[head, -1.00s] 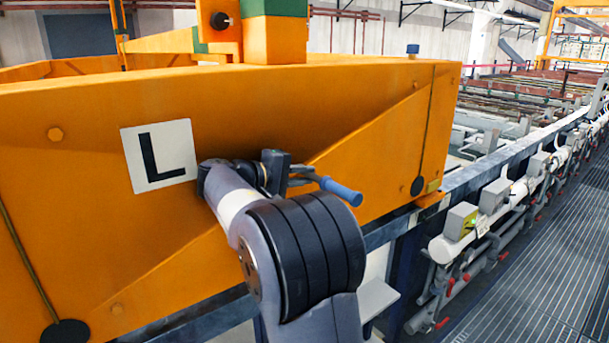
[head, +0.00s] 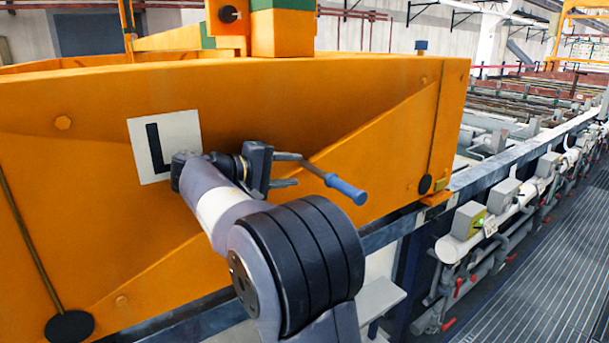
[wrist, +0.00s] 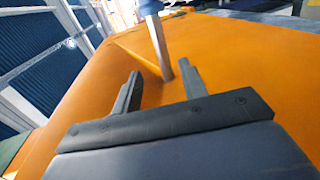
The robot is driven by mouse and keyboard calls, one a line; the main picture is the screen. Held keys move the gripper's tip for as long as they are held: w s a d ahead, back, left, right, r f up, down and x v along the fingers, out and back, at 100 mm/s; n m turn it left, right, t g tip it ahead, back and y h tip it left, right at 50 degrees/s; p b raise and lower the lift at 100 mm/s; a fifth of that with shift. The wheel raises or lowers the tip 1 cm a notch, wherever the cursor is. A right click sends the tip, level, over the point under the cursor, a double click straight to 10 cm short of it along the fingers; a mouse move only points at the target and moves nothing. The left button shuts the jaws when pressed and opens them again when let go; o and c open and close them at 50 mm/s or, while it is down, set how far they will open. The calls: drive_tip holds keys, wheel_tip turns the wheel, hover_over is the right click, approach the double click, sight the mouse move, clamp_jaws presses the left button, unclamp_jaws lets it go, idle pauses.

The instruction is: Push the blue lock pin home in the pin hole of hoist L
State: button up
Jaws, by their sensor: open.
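Hoist L is a big orange beam (head: 330,120) with a white plate lettered L (head: 165,147). The blue lock pin (head: 347,189) has a blue grip and a thin grey shank, and slants out in front of the beam. In the wrist view the pin (wrist: 155,35) comes down from the top edge, its shank ending between the fingertips in the picture. My gripper (head: 299,170) is open beside the beam, just left of the blue grip; in the wrist view its two fingers (wrist: 160,70) stand apart and hold nothing. The pin hole is not clearly visible.
A small blue-capped post (head: 421,47) stands at the beam's top right. A dark blue rail (head: 380,232) runs below the beam. White pipes with grey boxes (head: 468,219) line the right side, beside a grated walkway (head: 530,270) that is clear.

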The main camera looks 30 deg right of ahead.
drive_tip(key=v, duration=0.5)
drive_tip(key=shift+b, duration=0.4)
